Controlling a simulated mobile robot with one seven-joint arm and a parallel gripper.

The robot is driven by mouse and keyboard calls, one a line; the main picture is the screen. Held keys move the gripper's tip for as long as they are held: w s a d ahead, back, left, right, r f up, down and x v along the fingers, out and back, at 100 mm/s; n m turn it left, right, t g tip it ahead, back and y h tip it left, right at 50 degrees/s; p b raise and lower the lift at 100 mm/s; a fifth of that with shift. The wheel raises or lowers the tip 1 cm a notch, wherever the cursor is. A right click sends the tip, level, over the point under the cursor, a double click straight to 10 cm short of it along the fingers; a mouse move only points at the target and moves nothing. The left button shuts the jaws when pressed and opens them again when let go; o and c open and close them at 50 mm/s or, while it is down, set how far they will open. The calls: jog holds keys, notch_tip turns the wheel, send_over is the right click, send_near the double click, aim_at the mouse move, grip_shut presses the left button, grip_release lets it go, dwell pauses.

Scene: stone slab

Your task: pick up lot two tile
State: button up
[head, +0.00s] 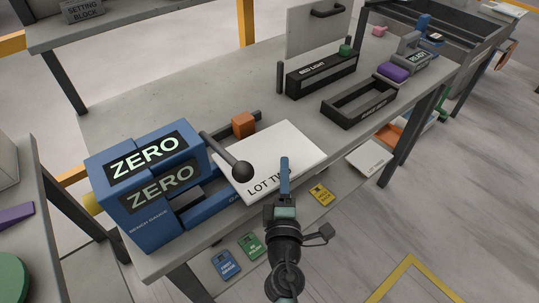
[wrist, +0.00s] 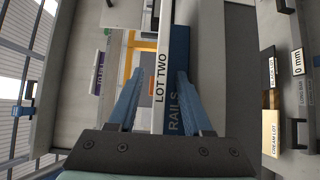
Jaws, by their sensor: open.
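The lot two tile (head: 282,150) is a flat white plate with black lettering, lying at the front edge of the grey slab beside the blue bench gauge (head: 150,200). In the wrist view the tile (wrist: 160,88) shows as a narrow white strip marked LOT TWO, between my two blue fingers. My gripper (head: 284,162) is at the tile's front edge in the head view. In the wrist view my gripper (wrist: 160,74) is open, with one finger on each side of the strip. I see no clear contact.
The gauge's black ball lever (head: 242,171) reaches over the tile's left part. An orange block (head: 243,124) sits behind the tile. A black red-light tray (head: 322,74) and another open black tray (head: 358,103) stand farther right. Bare slab (head: 190,90) lies behind.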

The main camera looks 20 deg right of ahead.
grip_shut()
dwell(1.2)
jog(key=shift+r, duration=0.1)
